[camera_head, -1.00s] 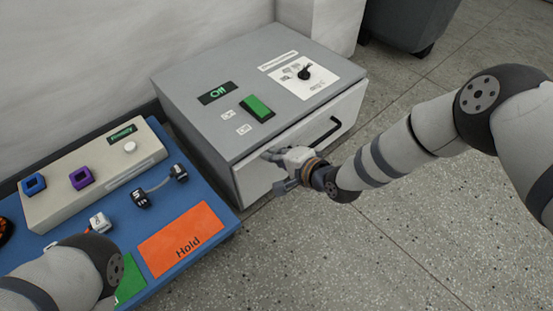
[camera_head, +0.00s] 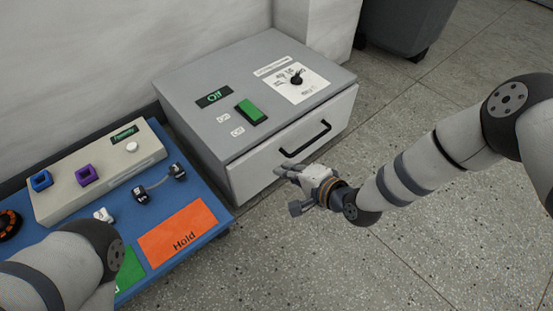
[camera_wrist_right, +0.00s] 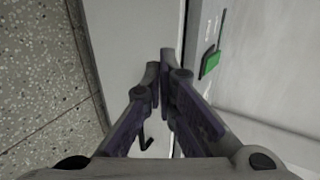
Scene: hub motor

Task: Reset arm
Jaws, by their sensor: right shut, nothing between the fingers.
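My right gripper (camera_head: 284,167) is in front of the grey machine (camera_head: 200,75), near the left part of its white drawer front (camera_head: 262,165). Its fingers are together with nothing between them; the closed fingertips also show in the right wrist view (camera_wrist_right: 165,60). The dark drawer handle (camera_head: 306,139) is just beyond and to the right of the fingers, and I cannot tell if they touch the drawer front. The drawer looks closed. My left arm shows at the lower left of the head view; its gripper is out of view.
A blue table (camera_head: 185,175) at left holds a beige box (camera_head: 70,195), a small black-ended part (camera_head: 160,184) and an orange Hold mat (camera_head: 183,232). Open floor (camera_head: 300,265) lies right.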

